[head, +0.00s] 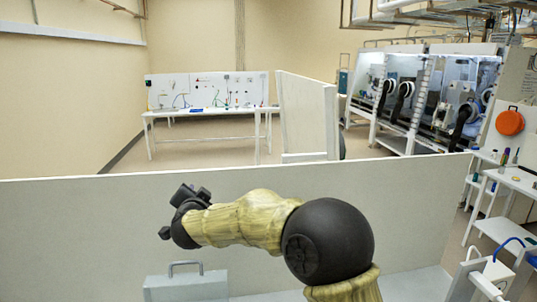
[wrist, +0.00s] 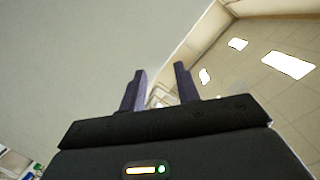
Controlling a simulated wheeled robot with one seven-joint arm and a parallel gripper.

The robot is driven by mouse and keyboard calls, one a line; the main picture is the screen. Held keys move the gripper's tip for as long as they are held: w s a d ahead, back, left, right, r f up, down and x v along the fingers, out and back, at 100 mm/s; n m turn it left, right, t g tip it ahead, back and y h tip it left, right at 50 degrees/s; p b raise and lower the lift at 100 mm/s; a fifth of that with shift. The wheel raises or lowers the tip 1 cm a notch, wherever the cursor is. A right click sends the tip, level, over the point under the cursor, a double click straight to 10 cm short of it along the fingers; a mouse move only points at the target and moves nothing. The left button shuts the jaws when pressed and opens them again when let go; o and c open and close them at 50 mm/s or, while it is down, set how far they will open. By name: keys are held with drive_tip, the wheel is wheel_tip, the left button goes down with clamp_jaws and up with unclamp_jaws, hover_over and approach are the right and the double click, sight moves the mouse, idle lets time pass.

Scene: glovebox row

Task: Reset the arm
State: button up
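My gripper (wrist: 160,88) shows in the wrist view with its two dark fingers apart and nothing between them. In the head view my arm reaches to the left, bent at a large black joint, and my gripper (head: 180,212) is at its left end, small and dark. I see nothing held. The wrist view looks past the fingers toward a pale wall and a ceiling with bright light panels.
The low white partition crosses in front of me. Beyond it stand a white bench (head: 207,112) with a pegboard and a row of gloveboxes (head: 425,95). White shelves (head: 520,182) with small items are at the right. An orange round object (head: 510,123) hangs there. Open floor lies behind the partition.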

drive_tip(key=s+d+f+n+g+b, duration=0.2)
drive_tip(key=s+d+f+n+g, duration=0.15)
drive_tip(key=s+d+f, duration=0.45)
drive_tip(key=s+d+f+n+g+b, duration=0.1)
drive_tip(key=s+d+f+n+g, duration=0.25)
drive_tip(key=d+f, duration=0.75)
drive_tip(key=s+d+f+g+h, duration=0.1)
drive_tip(key=s+d+f+g, duration=0.2)
drive_tip(key=s+d, duration=0.4)
drive_tip(key=s+d+f+g+h+b, duration=0.1)
drive_tip(key=s+d+f+g+h, duration=0.1)
drive_tip(key=s+d, duration=0.6)
drive_tip(key=s+f+g, duration=0.1)
drive_tip(key=s+f, duration=0.1)
drive_tip(key=s, duration=0.2)
drive_tip(key=shift+d+m+b, duration=0.25)
drive_tip(key=shift+m+b, duration=0.05)
drive_tip(key=shift+m, duration=0.1)
